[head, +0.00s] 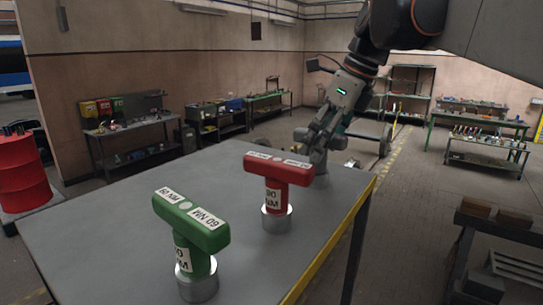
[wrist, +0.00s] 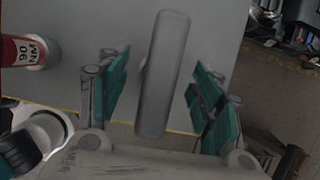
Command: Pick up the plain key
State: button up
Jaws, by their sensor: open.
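The plain key is a bare grey T-shaped key without a label. Its long crossbar (wrist: 162,75) lies between my fingers in the wrist view. In the head view its lower part (head: 321,168) shows at the table's far right, mostly hidden by my gripper. My gripper (head: 325,132) is open, pointing down over the key. In the wrist view its teal-padded fingers (wrist: 158,88) stand either side of the bar, with a visible gap on each side.
A red key (head: 278,183) marked 90 NM stands nearest the plain key, also at left in the wrist view (wrist: 18,52). A green key (head: 190,235) marked 60 NM stands nearer. The grey table (head: 110,215) has a yellow right edge.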

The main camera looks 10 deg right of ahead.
aim_at(311, 161)
jog(key=shift+p+x, duration=0.65)
jog(key=shift+x, duration=2.1)
grip_shut()
